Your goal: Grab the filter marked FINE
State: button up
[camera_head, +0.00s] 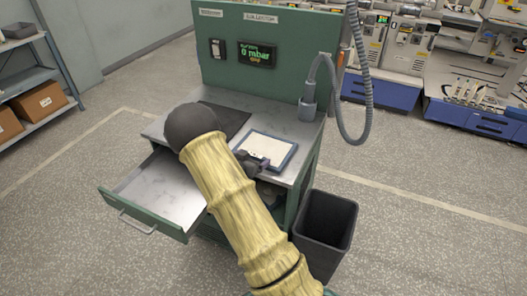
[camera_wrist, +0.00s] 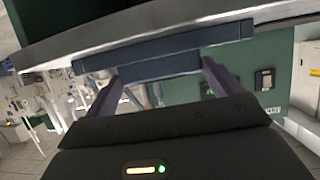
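A flat panel with a white face and a blue rim (camera_head: 284,158) lies on the bench top near its front right. No marking FINE is legible in either view. My gripper (camera_head: 256,162) is at the panel's near left edge and partly covers it. In the wrist view its two fingers (camera_wrist: 160,78) stand wide apart. A dark blue bar (camera_wrist: 165,47) crosses just beyond the fingertips, with a lower blue part between them. Whether the fingers touch it cannot be told.
The green bench (camera_head: 222,55) has a grey top and an upright display panel. Its drawer (camera_head: 160,192) is pulled out at front left; the visible part looks empty, and my arm covers the rest. A dark bin (camera_head: 326,222) stands right. A grey hose (camera_head: 367,75) hangs behind.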

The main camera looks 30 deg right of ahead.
jog(key=shift+c, duration=0.7)
jog(key=shift+r, duration=0.2)
notch_tip(320, 180, up, 10)
jog(key=shift+f, duration=0.15)
